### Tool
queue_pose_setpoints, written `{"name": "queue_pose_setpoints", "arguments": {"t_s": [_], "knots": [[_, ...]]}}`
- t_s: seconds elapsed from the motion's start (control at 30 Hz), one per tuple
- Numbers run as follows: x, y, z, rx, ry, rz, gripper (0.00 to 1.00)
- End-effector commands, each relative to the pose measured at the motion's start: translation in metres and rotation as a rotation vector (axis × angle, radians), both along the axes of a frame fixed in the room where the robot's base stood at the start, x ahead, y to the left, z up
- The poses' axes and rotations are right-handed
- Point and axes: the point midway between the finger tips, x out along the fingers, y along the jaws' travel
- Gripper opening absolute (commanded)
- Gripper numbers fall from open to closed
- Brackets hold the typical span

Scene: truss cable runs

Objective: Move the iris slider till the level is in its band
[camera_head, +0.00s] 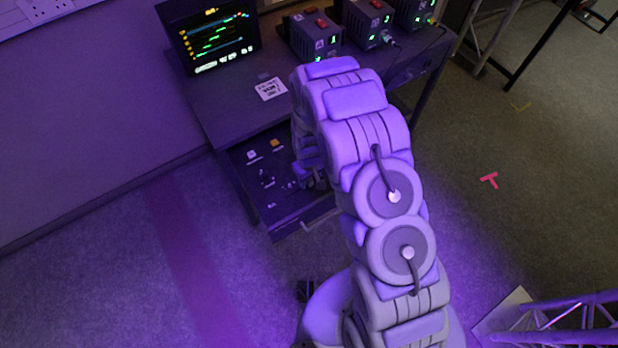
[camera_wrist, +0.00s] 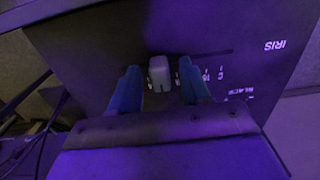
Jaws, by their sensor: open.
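In the wrist view the iris slider's pale grey knob (camera_wrist: 160,73) stands on a dark panel (camera_wrist: 95,45) marked IRIS. A dark slot runs beside it, with small white scale marks to its right. My gripper (camera_wrist: 158,84) is open, with one blue finger on each side of the knob. Small gaps show between the knob and the fingers. In the head view the monitor (camera_head: 212,40) at the back left shows coloured traces and bars, too small to read. The control panel (camera_head: 275,180) is below the desk top, and my arm hides its right part and my gripper's fingertips.
Several dark boxes with red switches, one of them here (camera_head: 312,35), stand on the desk (camera_head: 225,100) right of the monitor. A white printed card (camera_head: 271,89) lies on the desk. A metal truss (camera_head: 560,322) is at the lower right. The floor at right is mostly clear.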

Motion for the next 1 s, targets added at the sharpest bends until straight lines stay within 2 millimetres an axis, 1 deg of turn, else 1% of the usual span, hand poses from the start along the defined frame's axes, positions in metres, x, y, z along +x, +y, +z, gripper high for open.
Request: {"name": "queue_pose_setpoints", "arguments": {"t_s": [0.17, 0.6, 0.7, 0.9, 1.0], "knots": [[0.001, 0.001, 0.025, 0.001, -0.003, 0.000, 0.47], [0.003, 0.003, 0.121, 0.001, -0.007, 0.000, 0.47], [0.002, 0.003, 0.140, -0.001, -0.002, 0.000, 0.47], [0.002, 0.003, 0.163, -0.001, -0.002, 0.000, 0.47], [0.002, 0.003, 0.168, -0.002, 0.000, 0.000, 0.47]]}}
